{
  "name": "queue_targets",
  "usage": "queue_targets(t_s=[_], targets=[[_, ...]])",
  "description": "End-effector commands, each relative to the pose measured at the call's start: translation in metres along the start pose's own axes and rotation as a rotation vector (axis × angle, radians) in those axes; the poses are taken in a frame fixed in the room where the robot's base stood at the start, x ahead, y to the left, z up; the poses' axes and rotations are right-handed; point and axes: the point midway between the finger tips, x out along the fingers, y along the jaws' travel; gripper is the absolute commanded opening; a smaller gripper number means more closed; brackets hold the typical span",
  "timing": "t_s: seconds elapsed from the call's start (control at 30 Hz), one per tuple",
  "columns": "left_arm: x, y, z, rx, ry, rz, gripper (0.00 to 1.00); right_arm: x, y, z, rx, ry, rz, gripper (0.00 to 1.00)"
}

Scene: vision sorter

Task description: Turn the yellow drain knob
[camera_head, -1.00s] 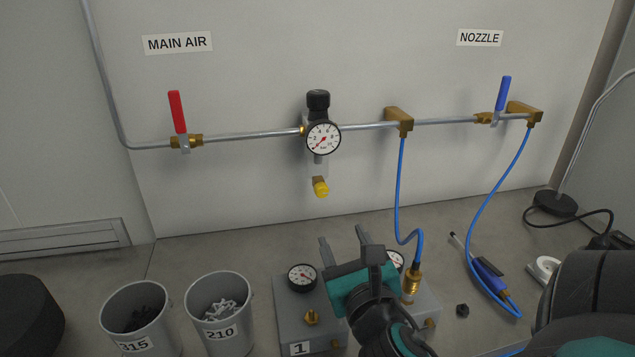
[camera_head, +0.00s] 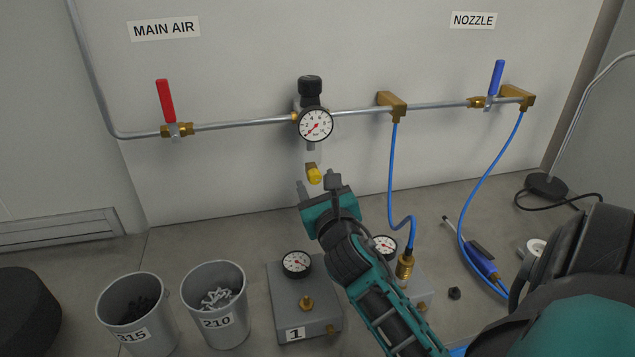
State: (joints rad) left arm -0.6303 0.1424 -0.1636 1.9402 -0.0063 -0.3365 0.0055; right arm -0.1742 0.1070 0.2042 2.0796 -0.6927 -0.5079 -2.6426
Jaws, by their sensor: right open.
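In the picture the fingertips lie on either side of the knob's lower part. I cannot tell whether they touch it or how far in front of it they are. My left gripper is not in view.
A red-handled valve (camera_head: 166,102) is at left and a blue-handled valve (camera_head: 496,80) at right on the pipe. A blue hose (camera_head: 393,180) hangs right of my gripper. A grey block (camera_head: 288,310) and two bins (camera_head: 138,310) (camera_head: 215,300) stand on the bench.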

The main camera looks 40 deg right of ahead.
Motion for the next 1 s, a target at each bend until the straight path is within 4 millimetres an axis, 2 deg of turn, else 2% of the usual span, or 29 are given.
queue_targets(t_s=[0.13, 0.4, 0.9, 1.0], targets=[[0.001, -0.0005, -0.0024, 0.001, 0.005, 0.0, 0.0, 0.0078, -0.0004, 0.0004, 0.001, -0.001, 0.0, 0.55], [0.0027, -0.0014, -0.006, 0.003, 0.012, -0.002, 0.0, 0.0085, -0.0003, 0.0001, 0.0, 0.0, 0.0, 0.55], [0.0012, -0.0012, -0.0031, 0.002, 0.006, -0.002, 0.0, 0.0082, -0.0001, 0.0001, 0.0, 0.0, 0.0, 0.07], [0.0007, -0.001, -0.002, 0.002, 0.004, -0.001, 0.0, 0.0081, 0.0, 0.0, 0.0, 0.0, 0.001, 0.0]])
